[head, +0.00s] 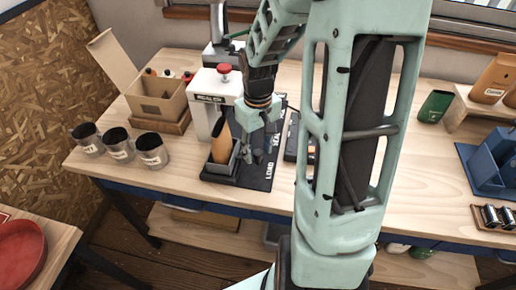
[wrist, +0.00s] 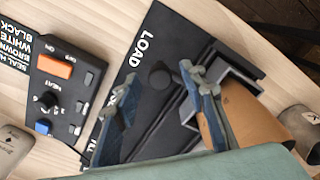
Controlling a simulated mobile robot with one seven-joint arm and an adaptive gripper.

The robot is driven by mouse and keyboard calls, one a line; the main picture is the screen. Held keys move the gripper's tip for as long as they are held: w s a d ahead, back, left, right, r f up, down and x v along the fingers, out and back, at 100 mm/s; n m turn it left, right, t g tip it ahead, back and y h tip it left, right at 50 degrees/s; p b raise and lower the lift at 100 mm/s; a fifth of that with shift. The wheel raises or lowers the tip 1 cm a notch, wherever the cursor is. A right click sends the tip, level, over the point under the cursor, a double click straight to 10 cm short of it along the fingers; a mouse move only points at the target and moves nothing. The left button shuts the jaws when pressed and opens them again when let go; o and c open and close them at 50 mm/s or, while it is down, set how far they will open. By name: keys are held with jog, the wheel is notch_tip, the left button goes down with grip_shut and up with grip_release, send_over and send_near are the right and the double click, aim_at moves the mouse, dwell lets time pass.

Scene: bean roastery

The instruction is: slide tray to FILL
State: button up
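The tray (head: 232,163) is a dark grey open holder on the black sliding base (head: 263,182), with a brown pouch (head: 221,142) standing in it. The base carries LOAD lettering near its front. In the wrist view the tray (wrist: 240,68) is at the right, with the pouch (wrist: 248,115) partly behind a finger. A round black knob (wrist: 160,75) shows between my fingers, beside the LOAD lettering. My gripper (head: 255,148) is just right of the tray, low over the base. In the wrist view my gripper (wrist: 160,108) has its fingers apart and grips nothing. The FILL mark is mostly hidden.
The white sealer (head: 208,98) with a red knob stands behind the tray. A control box (wrist: 62,88) lies right of the base in the head view. Several metal cups (head: 120,144) and a cardboard box (head: 158,98) stand left. A blue bin (head: 492,165) is far right.

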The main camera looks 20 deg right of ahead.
grip_shut()
jog(key=shift+w, duration=0.1)
dwell(0.3)
jog(key=w+d+p, duration=0.1)
jog(key=w+d, duration=0.4)
jog(key=w, duration=0.2)
jog(key=w+d+p, duration=0.1)
jog(key=w+d, duration=0.4)
jog(key=w, duration=0.2)
jog(key=w+d+p, duration=0.1)
jog(key=w+d, duration=0.4)
jog(key=w, duration=0.2)
jog(key=shift+d+p, duration=0.15)
jog(key=shift+p, duration=0.2)
jog(key=shift+w+d+r, duration=0.1)
jog(key=shift+w, duration=0.1)
grip_release()
jog(key=shift+d, duration=0.1)
